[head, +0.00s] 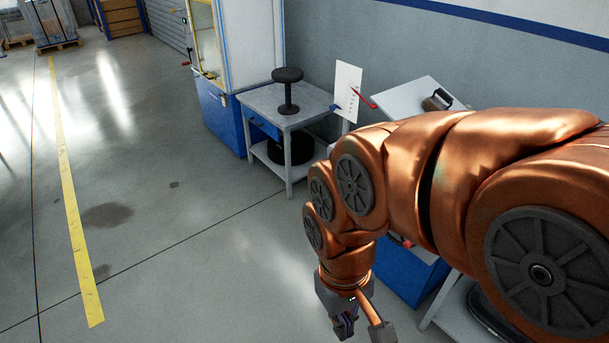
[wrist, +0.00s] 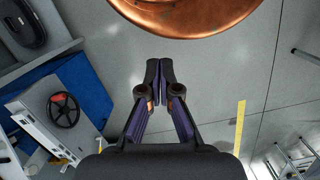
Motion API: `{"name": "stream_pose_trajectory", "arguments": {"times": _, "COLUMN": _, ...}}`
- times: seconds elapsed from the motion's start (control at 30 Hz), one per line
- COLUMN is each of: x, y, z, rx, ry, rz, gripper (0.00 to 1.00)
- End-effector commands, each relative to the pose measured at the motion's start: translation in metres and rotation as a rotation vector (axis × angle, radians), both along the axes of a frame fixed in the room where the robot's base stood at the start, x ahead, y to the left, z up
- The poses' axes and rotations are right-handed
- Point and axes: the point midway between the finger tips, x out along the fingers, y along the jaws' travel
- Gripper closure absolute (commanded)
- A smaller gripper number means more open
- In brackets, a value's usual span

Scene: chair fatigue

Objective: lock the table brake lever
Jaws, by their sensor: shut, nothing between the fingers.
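My gripper (head: 345,325) hangs at the end of the copper arm, low in the head view over the open floor. In the wrist view its two dark fingers (wrist: 160,68) are together with nothing between them. I cannot tell for sure which part is the table brake lever. A small red part (head: 405,243) shows beside the blue cabinet, partly hidden by my arm. In the wrist view a black handwheel (wrist: 64,111) with a red piece (wrist: 58,98) is at left, apart from the fingers.
A grey table (head: 300,102) holds a black stool-shaped part (head: 288,90). Behind my arm are a white card (head: 345,90), a thin red piece (head: 364,99) and a tilted white panel (head: 410,97). A blue cabinet (head: 415,275) stands below. The floor at left is clear.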

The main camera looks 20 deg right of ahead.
Motion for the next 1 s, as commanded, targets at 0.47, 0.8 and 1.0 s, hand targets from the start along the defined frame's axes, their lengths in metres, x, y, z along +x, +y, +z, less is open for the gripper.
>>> {"name": "stream_pose_trajectory", "arguments": {"times": 0.47, "x": 0.037, "y": -0.025, "z": -0.023, "rx": -0.072, "ry": -0.034, "rz": 0.020, "gripper": 1.00}}
{"name": "stream_pose_trajectory", "arguments": {"times": 0.8, "x": 0.165, "y": -0.117, "z": -0.072, "rx": -0.337, "ry": -0.132, "rz": 0.127, "gripper": 1.00}}
{"name": "stream_pose_trajectory", "arguments": {"times": 1.0, "x": 0.241, "y": -0.169, "z": -0.098, "rx": -0.500, "ry": -0.174, "rz": 0.219, "gripper": 1.00}}
